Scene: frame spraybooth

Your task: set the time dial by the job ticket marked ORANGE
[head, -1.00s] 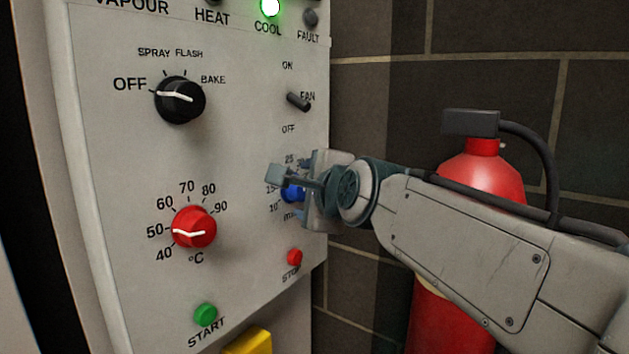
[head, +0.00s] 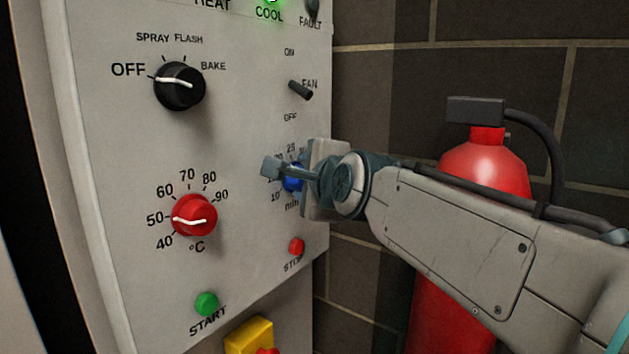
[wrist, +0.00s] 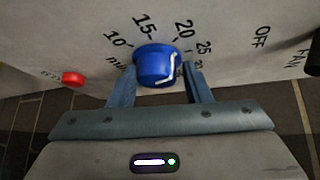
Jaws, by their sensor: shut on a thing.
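The time dial is a blue knob (head: 292,178) marked "min" at the panel's lower right, partly hidden behind my gripper (head: 290,172) in the head view. In the wrist view the blue knob (wrist: 154,66) sits between the two fingers of my gripper (wrist: 160,86), which is shut on it. Its scale shows 10, 15, 20, 25 and a partly hidden mark. The white pointer (wrist: 174,68) is on the side towards 20 and 25; its exact reading is unclear. No job ticket shows in these views.
Close by are the red STOP button (head: 296,246), the fan switch (head: 300,90) and the red temperature dial (head: 195,215). The black mode dial (head: 179,87) points near OFF. A red extinguisher (head: 484,172) stands behind my arm. The green START button (head: 206,304) is lower left.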

